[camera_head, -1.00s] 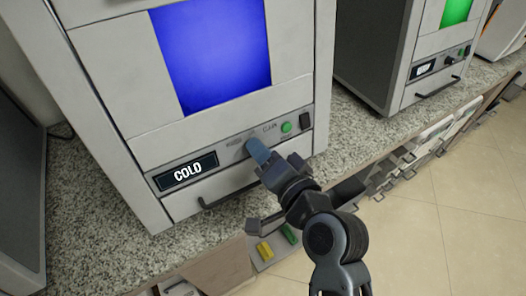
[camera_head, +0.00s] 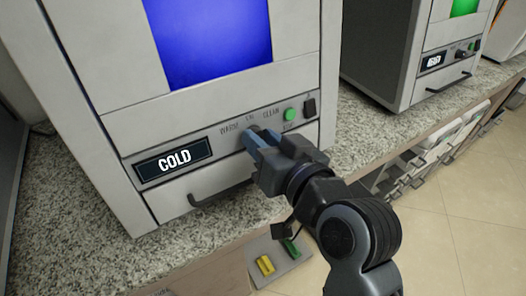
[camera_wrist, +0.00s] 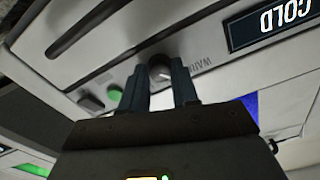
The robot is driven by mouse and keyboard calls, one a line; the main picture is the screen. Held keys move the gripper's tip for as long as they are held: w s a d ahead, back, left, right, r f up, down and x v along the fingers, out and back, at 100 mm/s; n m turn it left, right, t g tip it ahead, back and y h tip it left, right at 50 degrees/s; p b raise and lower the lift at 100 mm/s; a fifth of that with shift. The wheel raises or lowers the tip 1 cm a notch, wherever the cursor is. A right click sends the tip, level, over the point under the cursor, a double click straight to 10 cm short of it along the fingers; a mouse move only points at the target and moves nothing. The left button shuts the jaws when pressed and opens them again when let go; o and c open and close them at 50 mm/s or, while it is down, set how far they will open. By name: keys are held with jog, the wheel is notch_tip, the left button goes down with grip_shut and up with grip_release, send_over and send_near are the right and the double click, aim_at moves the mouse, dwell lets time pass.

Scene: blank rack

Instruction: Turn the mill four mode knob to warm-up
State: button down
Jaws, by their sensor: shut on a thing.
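My gripper (camera_head: 256,139) reaches the panel from the lower right. In the wrist view its two dark blue fingers (camera_wrist: 160,82) stand on either side of the knob and are shut on it. In the head view the fingers mostly hide the knob. Labels around it include WARM at left and CLEAN at right; the knob's pointing direction is not clear. The display (camera_head: 173,159) left of the knob reads COLD.
A green button (camera_head: 290,114) and a black rocker switch (camera_head: 309,106) sit right of the knob. A dark bar handle (camera_head: 218,190) is below the panel. A second machine with a green window (camera_head: 466,7) stands at the right.

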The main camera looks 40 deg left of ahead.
jog(key=shift+f+n+b, duration=0.1)
jog(key=shift+n+b, duration=1.3)
jog(key=shift+n, duration=0.3)
jog(key=c, duration=0.8)
grip_release()
jog(key=shift+c, duration=0.2)
jog(key=shift+d, duration=0.1)
jog(key=v, duration=0.7)
jog(key=shift+d, duration=0.3)
jog(key=shift+s, duration=0.1)
